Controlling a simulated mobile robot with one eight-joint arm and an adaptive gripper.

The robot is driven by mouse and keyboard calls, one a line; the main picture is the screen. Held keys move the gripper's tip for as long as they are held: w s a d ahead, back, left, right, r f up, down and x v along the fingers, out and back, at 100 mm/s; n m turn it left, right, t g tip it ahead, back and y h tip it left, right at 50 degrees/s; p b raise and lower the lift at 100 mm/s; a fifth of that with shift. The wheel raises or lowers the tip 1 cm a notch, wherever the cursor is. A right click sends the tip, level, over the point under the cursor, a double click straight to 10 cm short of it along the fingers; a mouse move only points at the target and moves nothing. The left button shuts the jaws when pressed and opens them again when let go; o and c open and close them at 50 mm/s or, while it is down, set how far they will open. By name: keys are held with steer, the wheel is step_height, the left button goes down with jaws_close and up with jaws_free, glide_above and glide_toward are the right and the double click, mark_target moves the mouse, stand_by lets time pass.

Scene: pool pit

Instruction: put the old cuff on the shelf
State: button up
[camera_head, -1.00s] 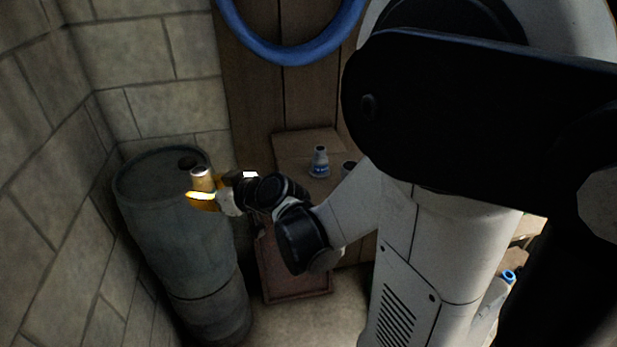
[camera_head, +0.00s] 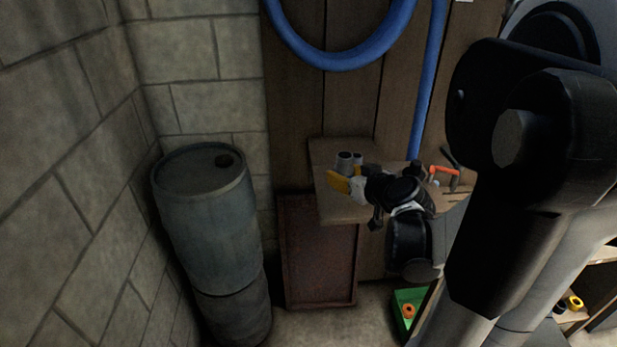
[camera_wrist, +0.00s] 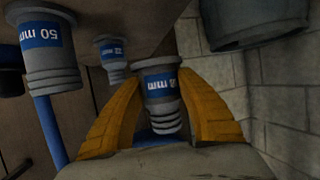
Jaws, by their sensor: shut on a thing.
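My gripper (camera_head: 340,182), with yellow fingers, is over the near left part of a wooden shelf top (camera_head: 345,212) in the head view. In the wrist view it is shut on a grey ribbed cuff (camera_wrist: 161,92) with a blue "mm" label, the cuff between both fingers. The wrist picture is upside down. In the head view, a grey cuff rim (camera_head: 344,158) shows just above the fingers and seems to be the held one. I cannot tell whether the cuff touches the wood.
Another cuff (camera_head: 358,158) stands close behind. The wrist view shows a 50 mm cuff (camera_wrist: 50,55) and a smaller labelled one (camera_wrist: 112,62). An orange-handled tool (camera_head: 445,171) lies to the right. A blue-grey barrel (camera_head: 208,215) stands left; a green bin (camera_head: 401,296) is below.

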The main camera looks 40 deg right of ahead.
mark_target(340, 205)
step_height(340, 205, down, 7)
steer(key=b, duration=0.3)
steer(key=o, duration=1.2)
steer(key=shift+f, duration=0.1)
steer(key=shift+c, duration=0.2)
